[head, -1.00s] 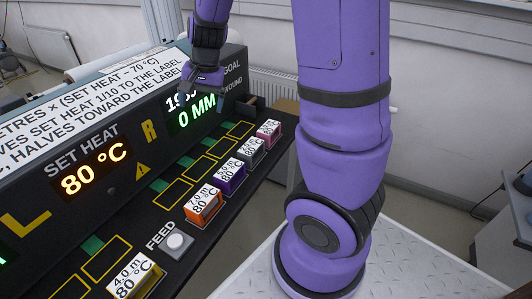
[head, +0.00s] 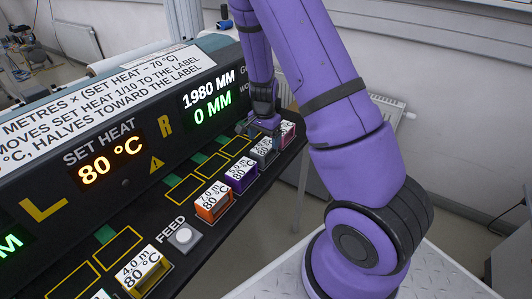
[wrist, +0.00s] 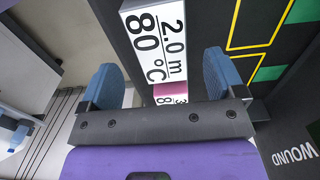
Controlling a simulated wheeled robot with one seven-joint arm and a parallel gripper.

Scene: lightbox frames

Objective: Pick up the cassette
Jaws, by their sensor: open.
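Several cassettes with white labels stand in a row on the black console shelf. In the head view they are yellow (head: 143,274), orange (head: 214,203), purple (head: 241,176), grey (head: 265,152) and pink (head: 288,130). My gripper (head: 262,130) is open and empty, pointing down above the far end of the row, by the grey and pink cassettes. It partly covers the pink one. In the wrist view, a cassette labelled 2.0 m 80 °C (wrist: 155,38) lies between and beyond the fingertips (wrist: 162,72). The pink cassette (wrist: 170,92) shows below it, partly hidden by my gripper.
The console panel (head: 125,150) rises behind the row, showing SET HEAT 80 °C, 1980 MM and 0 MM. A FEED button (head: 184,236) sits between the yellow and orange cassettes. Empty yellow-outlined slots (head: 184,189) lie between the row and the panel.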

